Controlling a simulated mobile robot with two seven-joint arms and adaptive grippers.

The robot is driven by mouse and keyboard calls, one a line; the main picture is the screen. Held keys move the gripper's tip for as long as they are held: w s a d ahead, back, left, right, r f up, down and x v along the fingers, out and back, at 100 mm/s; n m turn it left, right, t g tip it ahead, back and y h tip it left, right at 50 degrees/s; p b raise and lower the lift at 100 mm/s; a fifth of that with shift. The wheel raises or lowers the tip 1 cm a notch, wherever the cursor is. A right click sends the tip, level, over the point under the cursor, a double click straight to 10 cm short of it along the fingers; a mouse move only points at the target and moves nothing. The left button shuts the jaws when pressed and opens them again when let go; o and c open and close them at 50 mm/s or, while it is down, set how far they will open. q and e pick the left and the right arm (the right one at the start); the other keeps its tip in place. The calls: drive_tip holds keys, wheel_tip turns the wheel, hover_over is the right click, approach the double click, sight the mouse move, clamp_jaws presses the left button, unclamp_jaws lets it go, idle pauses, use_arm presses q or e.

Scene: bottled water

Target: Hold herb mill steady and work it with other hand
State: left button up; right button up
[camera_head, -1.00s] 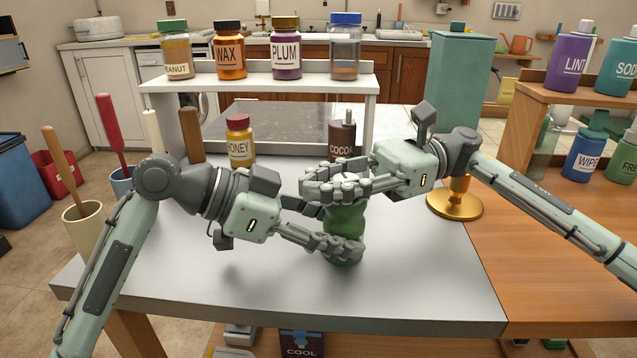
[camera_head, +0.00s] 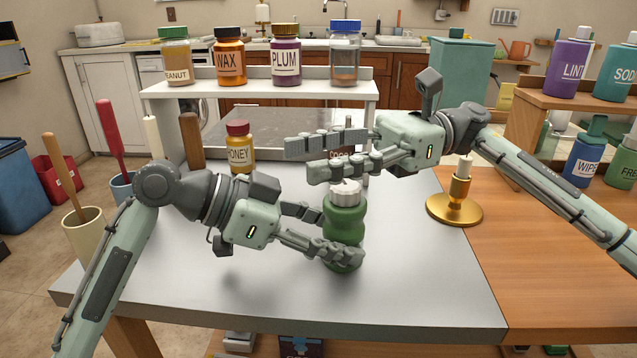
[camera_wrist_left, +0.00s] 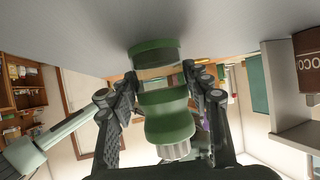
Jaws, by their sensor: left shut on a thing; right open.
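The herb mill (camera_head: 345,222) is a green, waisted bottle shape with a ribbed white cap (camera_head: 346,190). It stands upright on the grey table. My left gripper (camera_head: 338,240) is shut around its lower body. In the left wrist view the herb mill (camera_wrist_left: 168,113) appears upside down between the left gripper's fingers (camera_wrist_left: 160,74), with a clear band showing near its base. My right gripper (camera_head: 303,160) is open and empty, its fingers pointing left, above the cap and apart from it.
A honey jar (camera_head: 240,150) stands behind the grippers. A cocoa bottle, mostly hidden by the right fingers in the head view, also shows in the left wrist view (camera_wrist_left: 308,60). A brass candle holder (camera_head: 455,205) stands to the right. The front of the grey table (camera_head: 420,290) is clear.

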sight(333, 183)
wheel_tip(333, 183, up, 5)
drive_tip(key=shift+r, duration=0.2)
drive_tip(key=d+f+m+t+y, duration=0.1)
drive_tip(key=t, duration=0.1)
drive_tip(key=d+f+m+t+y, duration=0.1)
drive_tip(key=d+f+m+t, duration=0.1)
drive_tip(key=w+d+f+m+t+y, duration=0.1)
drive_tip(key=d+m+t, duration=0.1)
drive_tip(key=t, duration=0.1)
drive_tip(key=shift+f, duration=0.35)
drive_tip(key=s+d+f+m+t+h, duration=0.25)
drive_tip(key=d+f+m+t, duration=0.35)
drive_tip(key=t, duration=0.3)
drive_tip(key=shift+r+x, duration=0.15)
drive_tip(key=shift+x, duration=2.9)
drive_tip(key=shift+r+x, duration=0.15)
drive_tip(key=shift+x, duration=2.95)
drive_tip(key=shift+c, duration=0.3)
clamp_jaws()
